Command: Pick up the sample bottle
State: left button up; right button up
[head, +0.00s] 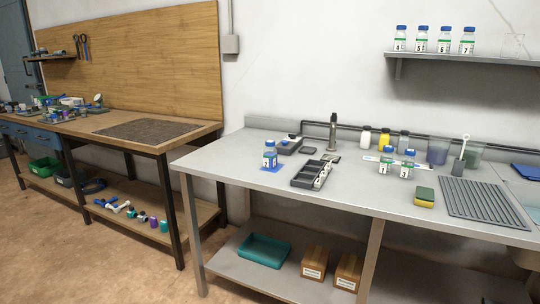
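Several clear sample bottles with blue caps and green-and-white labels are in the head view. One sample bottle (269,156) stands upright on a small blue mat (270,168) at the left of the grey bench. Two more bottles, one (386,162) left of the other (407,166), stand close together near the middle of the bench; their numbers are too small to read surely. Bottles numbered 4 (400,41), 5 (421,41), 6 (444,41) and 7 (467,42) stand on the wall shelf. Neither of my grippers is in view.
The grey bench (235,150) holds a dark compartment tray (310,175), a sponge (424,196), a ribbed drain mat (482,203) and white- and yellow-filled containers at the back. A glass beaker (513,45) is on the shelf (470,55). The bench's front left is clear. A wooden workbench (100,122) stands left.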

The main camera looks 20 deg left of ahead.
aim_at(270, 154)
jog(key=u, duration=0.45)
jog(key=k, duration=0.55)
jog(key=u, duration=1.05)
jog(key=i, duration=0.75)
jog(key=z, duration=0.65)
jog(key=i, duration=0.9)
jog(key=z, duration=0.85)
